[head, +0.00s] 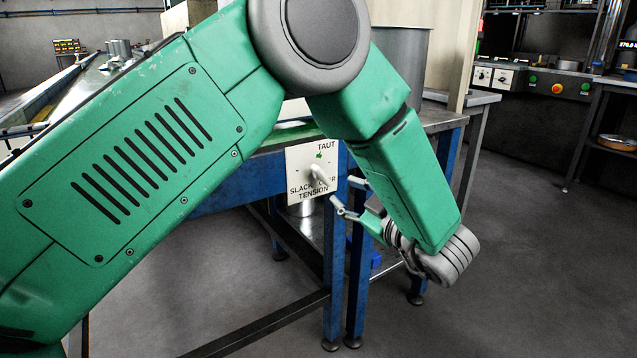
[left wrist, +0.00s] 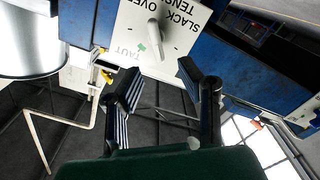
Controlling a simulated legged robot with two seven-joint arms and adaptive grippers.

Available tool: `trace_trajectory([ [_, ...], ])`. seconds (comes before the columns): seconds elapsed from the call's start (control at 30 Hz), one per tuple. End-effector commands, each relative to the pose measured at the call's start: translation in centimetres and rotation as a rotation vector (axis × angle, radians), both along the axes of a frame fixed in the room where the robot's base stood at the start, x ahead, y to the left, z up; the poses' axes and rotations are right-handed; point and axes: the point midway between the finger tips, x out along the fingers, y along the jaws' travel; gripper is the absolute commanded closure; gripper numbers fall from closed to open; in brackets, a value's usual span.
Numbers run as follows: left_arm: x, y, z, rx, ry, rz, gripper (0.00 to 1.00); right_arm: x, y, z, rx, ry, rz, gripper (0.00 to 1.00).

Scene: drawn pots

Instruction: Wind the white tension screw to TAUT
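The white tension screw (head: 319,175) sits on a white square panel (head: 298,160) on the blue bench's front. My right gripper is out of view.
The blue bench leg (head: 335,255) stands below and beside the panel, close to my left gripper. A grey cylinder (head: 402,60) stands on the bench behind my arm. Open floor (head: 520,270) lies to the right.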

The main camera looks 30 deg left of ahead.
Motion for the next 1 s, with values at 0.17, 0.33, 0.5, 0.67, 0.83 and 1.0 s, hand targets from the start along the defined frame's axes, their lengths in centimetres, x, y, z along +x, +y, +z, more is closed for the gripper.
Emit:
trace_trajectory([
  [0.17,1.6,3.4,-0.3,0.003,0.0,0.002,0.67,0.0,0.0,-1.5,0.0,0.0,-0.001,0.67],
  [0.33,2.9,6.6,-0.3,0.002,0.0,0.0,0.67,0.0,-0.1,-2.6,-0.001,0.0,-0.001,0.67],
  [0.5,3.8,8.9,-0.3,0.0,0.0,-0.001,0.67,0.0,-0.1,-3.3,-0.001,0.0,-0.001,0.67],
  [0.67,4.2,9.7,-0.2,0.004,0.003,-0.003,0.67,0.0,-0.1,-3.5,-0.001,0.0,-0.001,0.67],
  [0.83,4.3,9.8,-0.1,0.004,0.003,-0.004,0.67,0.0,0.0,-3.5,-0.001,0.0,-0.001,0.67],
  [1.0,4.3,9.8,-0.1,0.004,0.003,-0.004,0.85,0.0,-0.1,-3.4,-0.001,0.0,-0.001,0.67],
])
